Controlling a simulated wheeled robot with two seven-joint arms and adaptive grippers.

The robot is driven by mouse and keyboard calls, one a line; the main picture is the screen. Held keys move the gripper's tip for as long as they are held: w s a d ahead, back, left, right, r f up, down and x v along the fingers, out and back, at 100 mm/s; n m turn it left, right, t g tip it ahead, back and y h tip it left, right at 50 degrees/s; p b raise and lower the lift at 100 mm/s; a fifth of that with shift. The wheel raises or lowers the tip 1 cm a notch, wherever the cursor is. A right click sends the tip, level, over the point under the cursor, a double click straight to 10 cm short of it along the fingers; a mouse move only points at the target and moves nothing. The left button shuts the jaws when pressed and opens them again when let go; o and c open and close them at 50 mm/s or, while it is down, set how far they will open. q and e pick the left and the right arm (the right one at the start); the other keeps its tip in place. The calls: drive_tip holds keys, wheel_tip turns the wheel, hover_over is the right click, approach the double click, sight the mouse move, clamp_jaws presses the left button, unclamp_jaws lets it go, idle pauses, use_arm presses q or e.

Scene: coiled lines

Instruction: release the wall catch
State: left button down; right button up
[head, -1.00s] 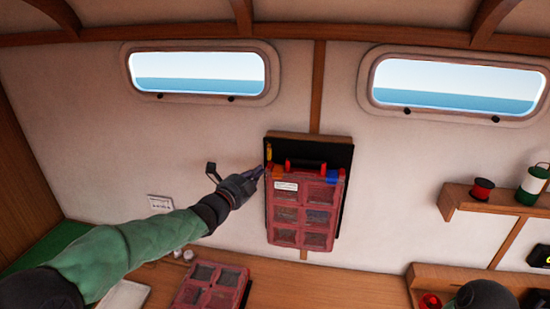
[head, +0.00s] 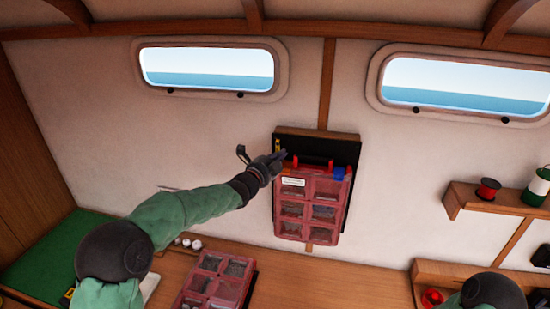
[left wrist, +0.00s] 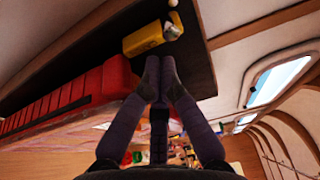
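The wall catch is a small yellow piece (head: 277,145) at the upper left of a black wall board (head: 345,150). In the left wrist view the yellow catch (left wrist: 143,41) lies just beyond my fingertips. A red case with clear windows (head: 307,209) hangs upright on the board, below and right of the catch. My left gripper (head: 284,155) is at the board's left edge, just below the catch. In the left wrist view its dark fingers (left wrist: 160,66) meet at the tips with nothing between them. I cannot tell whether they touch the catch. My right gripper is out of view.
A second red case (head: 215,283) lies on the wooden counter below. A shelf at right (head: 500,207) holds a red spool (head: 488,189) and a green-and-white item. Two windows are above. The wall left of the board is clear.

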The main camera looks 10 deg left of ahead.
use_arm(q)
drive_tip(key=shift+w+d, duration=0.15)
drive_tip(key=shift+w, duration=0.3)
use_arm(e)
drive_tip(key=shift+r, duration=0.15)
use_arm(q)
drive_tip(key=shift+m+b, duration=0.3)
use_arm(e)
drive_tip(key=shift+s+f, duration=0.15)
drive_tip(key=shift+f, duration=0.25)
use_arm(q)
drive_tip(key=shift+w+f+m, duration=0.1)
drive_tip(key=shift+f+m, duration=0.05)
drive_tip(key=shift+m, duration=0.15)
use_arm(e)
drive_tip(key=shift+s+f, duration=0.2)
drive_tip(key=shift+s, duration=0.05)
